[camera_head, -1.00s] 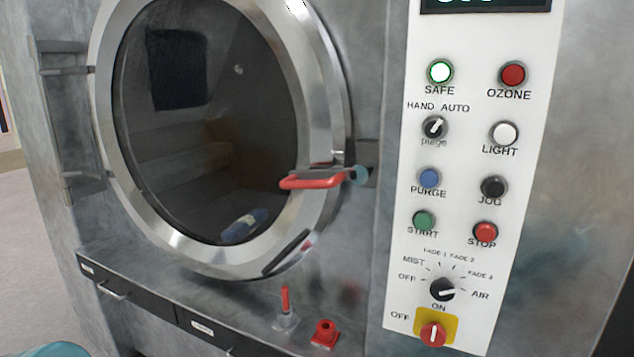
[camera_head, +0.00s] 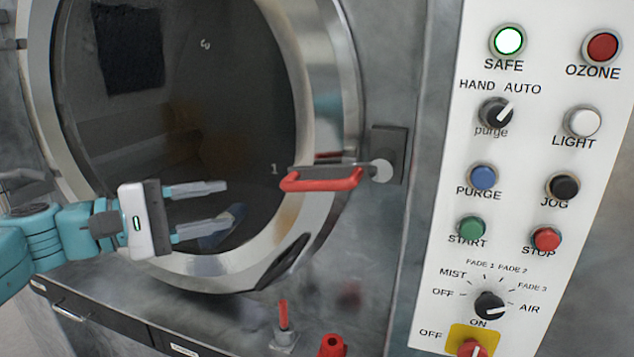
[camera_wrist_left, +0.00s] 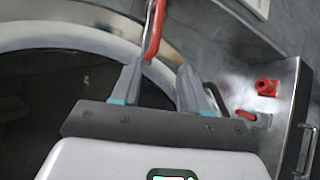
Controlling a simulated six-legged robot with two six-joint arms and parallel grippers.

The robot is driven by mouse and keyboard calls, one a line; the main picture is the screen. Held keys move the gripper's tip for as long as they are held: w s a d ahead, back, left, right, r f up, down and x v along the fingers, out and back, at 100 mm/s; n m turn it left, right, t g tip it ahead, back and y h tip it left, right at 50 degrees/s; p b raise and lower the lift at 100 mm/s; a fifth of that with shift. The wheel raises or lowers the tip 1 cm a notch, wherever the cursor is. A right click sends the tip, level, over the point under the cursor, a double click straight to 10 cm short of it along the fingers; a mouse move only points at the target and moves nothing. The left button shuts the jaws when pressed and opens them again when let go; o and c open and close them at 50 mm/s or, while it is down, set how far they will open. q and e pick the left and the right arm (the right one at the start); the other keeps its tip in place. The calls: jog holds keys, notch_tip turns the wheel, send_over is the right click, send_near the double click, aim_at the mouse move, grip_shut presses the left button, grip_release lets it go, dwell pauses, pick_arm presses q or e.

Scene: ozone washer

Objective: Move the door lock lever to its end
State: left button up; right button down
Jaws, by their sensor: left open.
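The door lock lever (camera_head: 322,182) has a red handle and sits at the right rim of the round washer door (camera_head: 340,70), reaching left from a grey latch. The red handle also shows in the left wrist view (camera_wrist_left: 155,25), ahead of the fingers. My left gripper (camera_head: 226,207) is open and empty. It is in front of the door glass, to the left of the lever and a little lower, apart from it in the head view. Its fingers also show in the left wrist view (camera_wrist_left: 160,85). My right gripper is not in view.
A white control panel (camera_head: 520,240) with buttons and knobs stands to the right of the door. A ledge (camera_head: 215,325) runs below the door, bearing a small red-handled valve (camera_head: 283,316) and a red fitting (camera_head: 332,346). Free space lies before the glass.

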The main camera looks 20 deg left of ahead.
pick_arm(q)
jog(key=p, duration=0.1)
send_near(300, 187)
jog(key=p+x, duration=0.3)
jog(key=x, duration=0.9)
jog(key=shift+d+r, duration=0.15)
jog(key=shift+d, duration=0.05)
jog(key=shift+w+d, duration=0.3)
jog(key=shift+w, duration=0.15)
jog(key=shift+s+a, duration=0.1)
jog(key=shift+s, duration=0.1)
grip_shut()
